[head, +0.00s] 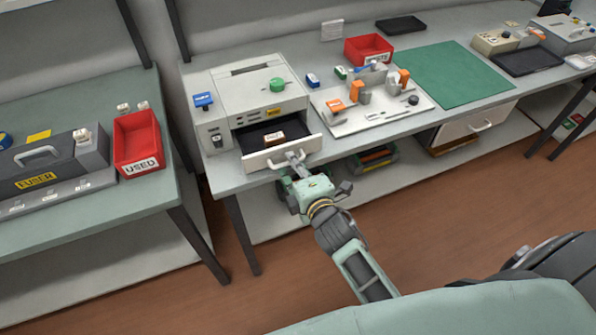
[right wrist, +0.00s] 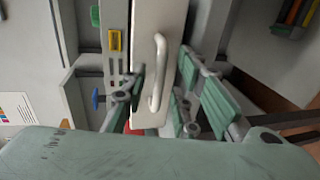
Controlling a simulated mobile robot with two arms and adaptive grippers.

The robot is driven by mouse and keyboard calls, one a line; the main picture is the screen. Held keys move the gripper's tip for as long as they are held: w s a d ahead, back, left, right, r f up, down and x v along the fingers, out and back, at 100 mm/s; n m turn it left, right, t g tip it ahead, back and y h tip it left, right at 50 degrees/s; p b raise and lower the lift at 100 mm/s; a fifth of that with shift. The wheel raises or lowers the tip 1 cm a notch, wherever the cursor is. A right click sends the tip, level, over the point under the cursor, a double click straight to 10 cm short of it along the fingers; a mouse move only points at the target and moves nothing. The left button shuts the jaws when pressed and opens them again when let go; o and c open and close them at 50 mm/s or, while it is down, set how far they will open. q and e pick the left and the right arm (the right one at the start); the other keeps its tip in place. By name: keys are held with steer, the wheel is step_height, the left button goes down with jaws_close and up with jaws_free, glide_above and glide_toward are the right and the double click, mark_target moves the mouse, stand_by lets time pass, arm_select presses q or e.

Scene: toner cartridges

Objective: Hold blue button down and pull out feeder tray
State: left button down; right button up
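The pale machine (head: 245,95) stands on the middle bench. Its blue button (head: 203,100) sits at the upper left front and shows as a blue piece in the right wrist view (right wrist: 96,100). No gripper touches it. The feeder tray (head: 255,160) stands partly out of the machine, with its dark inside and a small brown and white block (head: 273,138) visible. My right gripper (head: 294,158) is at the tray front. In the right wrist view its fingers are apart, one on each side of the tray's pale handle (right wrist: 158,72). Contact with the handle is unclear. My left gripper is not in view.
A green knob (head: 276,85) sits on the machine's top. A white board with orange-handled parts (head: 375,118) lies to the right, before a green mat (head: 445,75). A red USED bin (head: 138,140) and a FUSER unit (head: 50,165) occupy the left bench. Floor before the bench is open.

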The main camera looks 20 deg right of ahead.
steer(key=v, duration=1.2)
steer(key=shift+w+f, duration=0.1)
steer(key=shift+f, duration=0.05)
steer(key=s+f+m+g, duration=0.3)
steer(key=s+f, duration=0.1)
steer(key=f, duration=0.7)
steer(key=s+f+m+g, duration=0.2)
steer(key=s+f, duration=0.2)
steer(key=f, duration=0.7)
steer(key=s+f+m+g, duration=0.3)
steer(key=s+f, duration=0.1)
steer(key=f, duration=0.7)
steer(key=s+d+f+m+g, duration=0.2)
steer(key=s+f, duration=0.5)
steer(key=s, duration=0.4)
steer(key=s+d+f+m+g, duration=0.3)
steer(key=s+f+m, duration=0.3)
steer(key=s, duration=0.6)
step_height(320, 180, down, 2)
steer(key=shift+s+f+g+h, duration=0.25)
steer(key=shift+s+g+h, duration=0.05)
steer(key=shift+g, duration=0.5)
